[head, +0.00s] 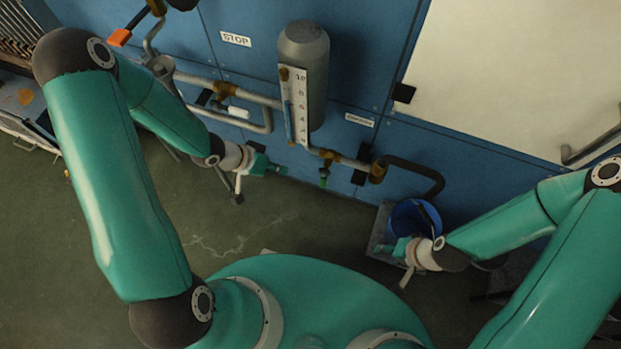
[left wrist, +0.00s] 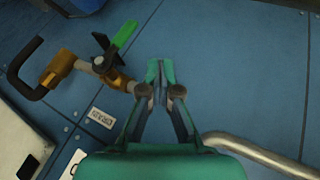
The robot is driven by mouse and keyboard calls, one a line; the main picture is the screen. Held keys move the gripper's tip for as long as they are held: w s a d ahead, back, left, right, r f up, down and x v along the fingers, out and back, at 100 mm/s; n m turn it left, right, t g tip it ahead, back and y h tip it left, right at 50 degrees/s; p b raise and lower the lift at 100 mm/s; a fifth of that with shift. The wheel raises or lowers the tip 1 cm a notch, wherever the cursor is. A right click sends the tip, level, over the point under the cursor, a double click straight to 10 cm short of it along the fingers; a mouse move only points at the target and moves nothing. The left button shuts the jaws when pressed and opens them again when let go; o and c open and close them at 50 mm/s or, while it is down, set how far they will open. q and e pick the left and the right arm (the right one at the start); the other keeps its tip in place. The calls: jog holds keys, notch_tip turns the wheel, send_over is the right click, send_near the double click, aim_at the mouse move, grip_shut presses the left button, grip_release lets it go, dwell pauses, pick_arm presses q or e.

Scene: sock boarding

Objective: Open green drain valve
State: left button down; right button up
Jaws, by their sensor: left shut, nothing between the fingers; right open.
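The green drain valve handle (head: 324,176) hangs down from the brass fitting on the pipe below the sight-glass cylinder. In the left wrist view, the green handle (left wrist: 125,34) sticks out across the pipe line, beside a black part. My left gripper (head: 280,170) is shut and empty, to the left of the handle and apart from it. In the left wrist view, its closed fingertips (left wrist: 160,68) are right of and below the handle. My right gripper (head: 392,248) is open, near the blue bucket; its fingers are small in view.
A grey cylinder (head: 304,60) with a numbered scale stands on the blue cabinet wall. A label (head: 359,120) is above the drain pipe. An orange-tipped handle (head: 120,37) is at upper left.

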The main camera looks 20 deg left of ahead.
aim_at(324, 179)
pick_arm(q)
jog(key=w+d+f+b, duration=0.2)
jog(key=d+f+b, duration=0.3)
jog(key=d+f, duration=0.1)
jog(key=shift+w+d+f, duration=0.15)
jog(key=shift+w+d, duration=0.15)
jog(key=shift+d, duration=0.6)
jog(key=shift+d+h+p, duration=0.15)
jog(key=shift+h+p, duration=0.15)
jog(key=shift+p, duration=0.25)
